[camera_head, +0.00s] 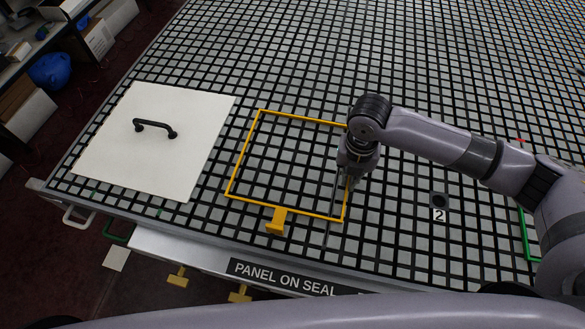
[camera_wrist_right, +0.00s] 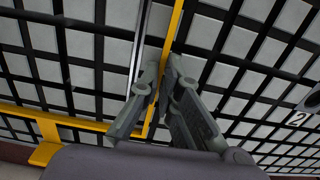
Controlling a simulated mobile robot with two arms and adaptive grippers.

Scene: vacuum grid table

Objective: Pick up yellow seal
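The yellow seal (camera_head: 238,168) is a thin rectangular frame lying on the grid table, with a yellow tab (camera_head: 277,221) on its near side. Its right bar (camera_wrist_right: 175,30) runs through the right wrist view, and its near bar (camera_wrist_right: 85,124) shows at lower left there. My right gripper (camera_head: 345,183) is low over the right bar of the seal, pointing down. In the wrist view the two fingertips (camera_wrist_right: 162,68) are close together with the yellow bar between them. The seal looks flat, with no clear lift. My left gripper is not in view.
A white panel (camera_head: 122,165) with a black handle (camera_head: 154,127) lies left of the seal. A green bar (camera_head: 526,238) and a marker "2" (camera_head: 439,215) are at right. A "PANEL ON SEAL" label (camera_head: 285,278) is on the front edge. The far grid (camera_head: 330,50) is clear.

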